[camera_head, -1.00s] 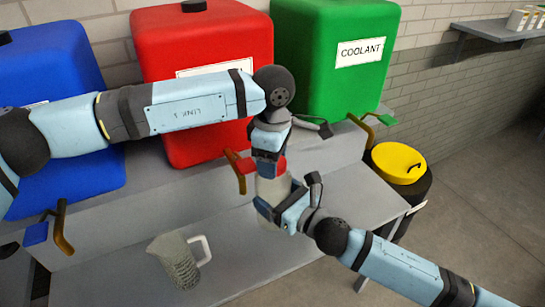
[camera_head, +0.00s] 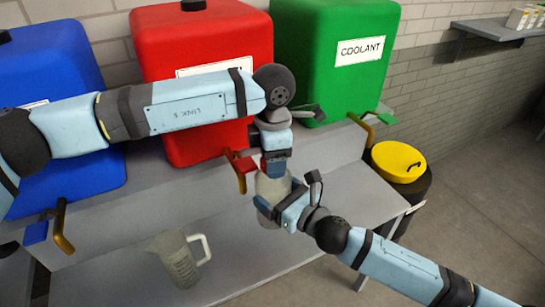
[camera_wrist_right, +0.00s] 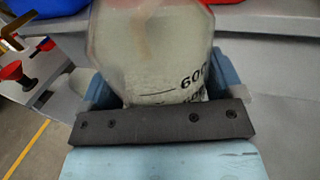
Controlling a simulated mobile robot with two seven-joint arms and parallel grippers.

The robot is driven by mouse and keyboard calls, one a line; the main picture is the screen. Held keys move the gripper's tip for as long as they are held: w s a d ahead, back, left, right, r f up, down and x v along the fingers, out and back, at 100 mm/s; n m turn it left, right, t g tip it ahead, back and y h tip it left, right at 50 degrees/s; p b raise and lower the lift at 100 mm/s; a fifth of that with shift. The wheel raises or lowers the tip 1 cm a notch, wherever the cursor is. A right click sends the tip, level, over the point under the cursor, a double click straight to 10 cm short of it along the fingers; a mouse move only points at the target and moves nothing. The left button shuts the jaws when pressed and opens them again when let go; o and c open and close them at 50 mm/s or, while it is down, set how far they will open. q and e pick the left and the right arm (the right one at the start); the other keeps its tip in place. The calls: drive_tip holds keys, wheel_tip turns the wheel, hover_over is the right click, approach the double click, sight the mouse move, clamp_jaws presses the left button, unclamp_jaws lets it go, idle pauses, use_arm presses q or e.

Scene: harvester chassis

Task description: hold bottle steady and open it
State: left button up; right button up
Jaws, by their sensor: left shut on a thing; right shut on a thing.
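The pale bottle (camera_head: 271,188) stands upright in front of the bench's raised ledge in the head view. Its graduated wall (camera_wrist_right: 150,60) fills the top of the right wrist view, with a "600" mark showing. My right gripper (camera_head: 272,207) is shut around the bottle's body from the right; its fingers also show either side of the bottle in the wrist view (camera_wrist_right: 165,100). The cap is mostly hidden by the fingers.
Blue (camera_head: 60,90), red (camera_head: 200,50) and green (camera_head: 310,60) tanks with taps stand behind. A yellow-lidded drum (camera_head: 398,163) is at the right.

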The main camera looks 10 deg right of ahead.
use_arm(q)
drive_tip(key=shift+r, duration=0.25)
drive_tip(key=shift+r, duration=0.85)
